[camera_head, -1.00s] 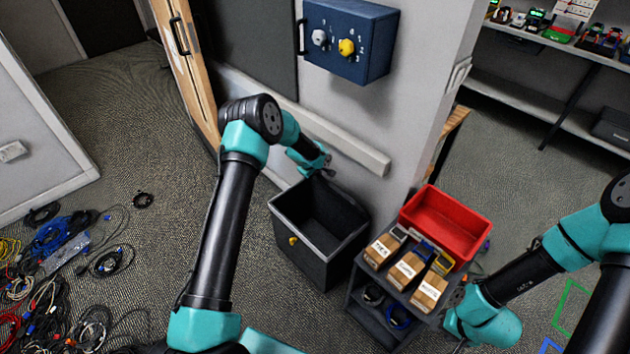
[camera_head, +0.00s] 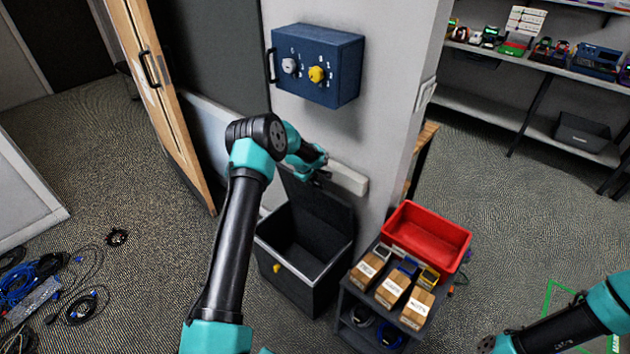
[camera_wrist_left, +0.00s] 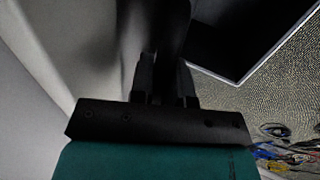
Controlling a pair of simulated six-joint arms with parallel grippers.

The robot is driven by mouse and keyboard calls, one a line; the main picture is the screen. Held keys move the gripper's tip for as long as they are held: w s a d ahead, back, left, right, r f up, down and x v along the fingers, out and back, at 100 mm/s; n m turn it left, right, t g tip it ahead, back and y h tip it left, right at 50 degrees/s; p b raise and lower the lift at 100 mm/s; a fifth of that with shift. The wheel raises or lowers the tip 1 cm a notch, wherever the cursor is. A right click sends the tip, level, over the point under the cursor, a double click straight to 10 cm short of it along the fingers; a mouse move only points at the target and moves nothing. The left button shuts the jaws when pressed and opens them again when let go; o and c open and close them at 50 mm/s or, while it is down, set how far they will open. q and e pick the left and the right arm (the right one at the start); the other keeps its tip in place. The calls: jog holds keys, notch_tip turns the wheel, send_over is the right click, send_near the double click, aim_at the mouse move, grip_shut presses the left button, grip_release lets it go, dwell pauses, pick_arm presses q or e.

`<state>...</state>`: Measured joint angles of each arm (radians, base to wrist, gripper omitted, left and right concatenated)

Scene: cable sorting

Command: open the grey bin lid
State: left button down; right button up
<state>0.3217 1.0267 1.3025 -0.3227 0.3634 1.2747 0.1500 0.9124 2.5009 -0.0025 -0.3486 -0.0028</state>
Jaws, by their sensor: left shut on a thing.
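The dark grey bin (camera_head: 318,287) stands on the floor against the wall, with a yellow knob (camera_head: 277,268) on its front. Its mouth is uncovered and the inside looks dark. The lid (camera_head: 318,207) stands raised at the back of the bin, close to the wall. My left gripper (camera_head: 321,178) is at the lid's upper edge and shut on it. In the left wrist view, the fingers (camera_wrist_left: 166,80) close around a dark, shadowed piece of the lid (camera_wrist_left: 160,28). My right gripper (camera_head: 487,343) is only partly visible at the bottom; its jaws cannot be made out.
A small dark cart (camera_head: 343,302) beside the bin carries a red tray (camera_head: 428,235) and labelled boxes (camera_head: 392,289). A blue box with knobs (camera_head: 330,65) hangs on the wall above. Loose cables (camera_head: 85,300) lie on the floor at the left. Carpet in front of the bin looks clear.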

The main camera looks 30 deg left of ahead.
pick_arm(q)
jog(key=c, duration=1.1)
grip_release()
jog(key=shift+r, duration=0.1)
jog(key=v, duration=1.7)
jog(key=shift+s+r, duration=0.1)
jog(key=s+d+f+m+g+h, duration=0.2)
jog(key=s+d+f+m, duration=0.5)
jog(key=s+d+f, duration=0.85)
jog(key=s+d+f+m+g, duration=0.1)
jog(key=s+d+f+m, duration=0.1)
jog(key=s+d, duration=0.3)
jog(key=s+d+f+m+h, duration=0.1)
jog(key=s+d+f+m, duration=0.2)
jog(key=s, duration=1)
jog(key=d+m, duration=0.2)
jog(key=shift+s+d+f+g, duration=0.2)
jog(key=shift+s+d+g, duration=0.15)
jog(key=shift+g, duration=0.05)
